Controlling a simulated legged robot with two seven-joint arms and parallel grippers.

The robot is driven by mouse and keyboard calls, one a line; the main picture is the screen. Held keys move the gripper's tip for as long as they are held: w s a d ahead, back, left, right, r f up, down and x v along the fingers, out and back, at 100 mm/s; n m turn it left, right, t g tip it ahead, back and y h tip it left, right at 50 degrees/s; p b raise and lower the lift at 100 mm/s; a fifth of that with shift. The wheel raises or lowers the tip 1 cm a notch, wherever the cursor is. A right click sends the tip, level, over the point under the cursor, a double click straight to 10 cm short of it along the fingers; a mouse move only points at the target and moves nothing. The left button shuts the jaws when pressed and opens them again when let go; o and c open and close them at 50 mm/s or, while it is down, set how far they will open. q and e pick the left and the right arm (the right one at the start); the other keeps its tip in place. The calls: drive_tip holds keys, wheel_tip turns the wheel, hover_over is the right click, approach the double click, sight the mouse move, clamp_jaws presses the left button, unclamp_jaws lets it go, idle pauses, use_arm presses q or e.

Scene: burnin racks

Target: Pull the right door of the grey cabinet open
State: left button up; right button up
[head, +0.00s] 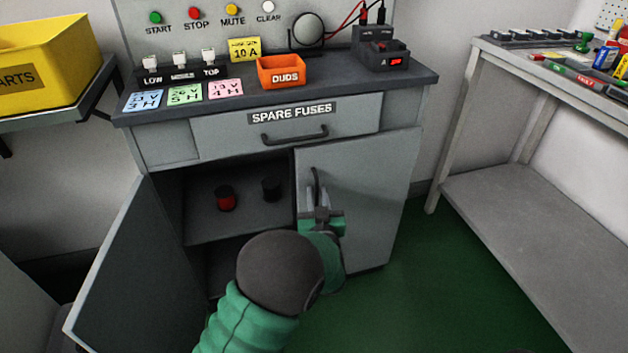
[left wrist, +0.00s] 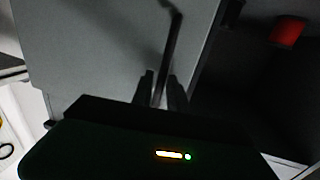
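The grey cabinet (head: 165,150) stands ahead under a dark worktop. Its right door (head: 375,185) looks closed or nearly so, and it fills the left of the left wrist view (left wrist: 95,50). A dark upright bar handle (head: 316,180) is near the door's left edge. My left gripper (head: 321,212) is at the handle's lower part. In the left wrist view its fingers (left wrist: 161,90) lie close on both sides of the handle (left wrist: 172,45) and appear shut on it. My right gripper is in neither view.
The left door (head: 110,270) stands wide open. A red-topped object (head: 226,198) and a black one (head: 271,188) stand on the inner shelf. The SPARE FUSES drawer (head: 225,130) above is closed. A grey bench (head: 510,190) stands right; green floor (head: 420,290) lies clear between.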

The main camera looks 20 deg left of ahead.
use_arm(q)
drive_tip(key=shift+w+a, duration=0.25)
drive_tip(key=shift+d+r, duration=0.15)
drive_tip(key=shift+d, duration=0.1)
clamp_jaws()
drive_tip(key=shift+a, duration=0.15)
idle(0.9)
